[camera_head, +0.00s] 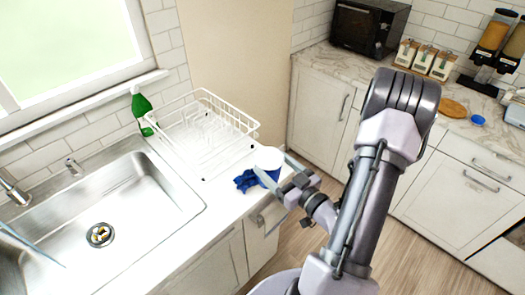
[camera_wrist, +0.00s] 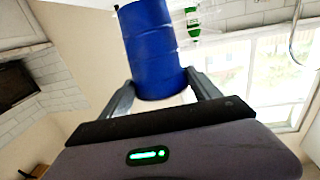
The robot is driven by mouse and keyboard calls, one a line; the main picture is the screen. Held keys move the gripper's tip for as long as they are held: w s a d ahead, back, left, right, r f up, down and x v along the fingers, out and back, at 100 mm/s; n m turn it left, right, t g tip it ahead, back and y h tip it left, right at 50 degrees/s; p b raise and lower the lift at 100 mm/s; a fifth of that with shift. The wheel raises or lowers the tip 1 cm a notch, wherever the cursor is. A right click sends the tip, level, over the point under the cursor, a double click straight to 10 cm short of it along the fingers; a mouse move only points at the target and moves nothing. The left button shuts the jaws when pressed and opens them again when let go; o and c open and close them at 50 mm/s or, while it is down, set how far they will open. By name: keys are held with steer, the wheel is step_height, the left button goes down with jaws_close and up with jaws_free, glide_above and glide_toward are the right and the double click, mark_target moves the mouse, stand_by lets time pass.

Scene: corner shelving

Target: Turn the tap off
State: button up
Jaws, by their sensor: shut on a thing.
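The tap (camera_head: 14,190) is chrome and stands at the far left behind the sink (camera_head: 122,218), cut by the picture's edge. A curved metal tap pipe (camera_wrist: 297,32) shows at the top right of the wrist view. A pale blue streak (camera_head: 30,247) crosses the sink's left part; I cannot tell whether it is water. My gripper (camera_head: 283,180) is at the counter's front right corner, well right of the tap. It is shut on a blue cup (camera_wrist: 152,48) with a whitish top in the head view (camera_head: 268,158).
A crumpled blue cloth (camera_head: 246,181) lies left of the cup. A window (camera_head: 70,45) is above the sink. Open floor (camera_head: 335,240) lies between the counters.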

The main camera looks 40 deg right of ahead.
steer(key=w+f+b, duration=0.1)
steer(key=b, duration=0.3)
steer(key=shift+d, duration=0.4)
steer(key=b, duration=0.3)
steer(key=shift+w+d+r, duration=0.1)
steer(key=shift+w+r, duration=0.05)
steer(key=shift+w, duration=0.15)
steer(key=w+d+f+b, duration=0.3)
steer(key=w+d, duration=0.3)
steer(key=w, duration=0.2)
steer(key=shift+w+f, duration=0.35)
steer(key=shift+f, duration=0.15)
steer(key=shift+d, duration=0.1)
steer(key=shift+f+b, duration=0.15)
steer(key=shift+b, duration=0.25)
steer(key=o, duration=1.3)
